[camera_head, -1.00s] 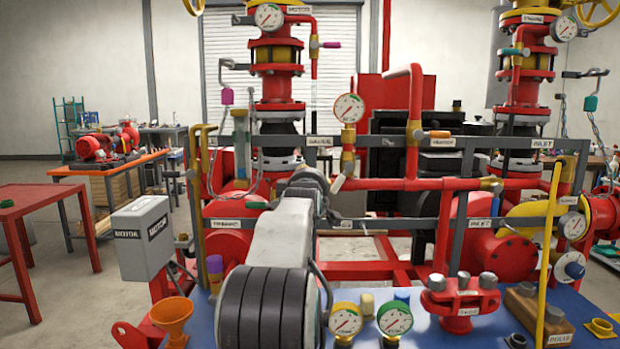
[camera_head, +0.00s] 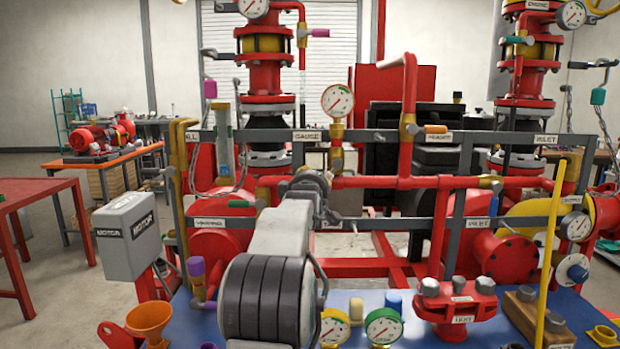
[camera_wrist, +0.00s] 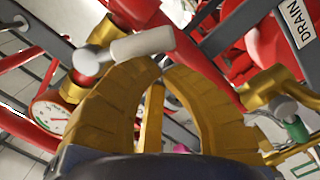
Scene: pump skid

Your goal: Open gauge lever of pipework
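The gauge lever has a pale grey handle (camera_wrist: 143,45) on a grey pivot in the wrist view, beside the pressure gauge (camera_wrist: 48,116). The handle points right, across the red pipe. My gripper (camera_wrist: 162,67) has two ridged gold fingers, curved inward with their tips nearly together. The handle lies just beyond the tips, not visibly between them; contact cannot be told. In the head view, the gauge (camera_head: 337,100) stands above a yellow fitting, right of the GAUGE label (camera_head: 306,136). My arm hides the gripper there and covers part of the lever area.
Red pipework and grey rails surround the lever closely. A yellow fitting with a green-tipped handle (camera_wrist: 296,128) is at right in the wrist view, below the DRAIN label (camera_wrist: 297,24). In the head view, a yellow upright bar (camera_head: 551,250) and an orange funnel (camera_head: 149,322) flank the blue skid top.

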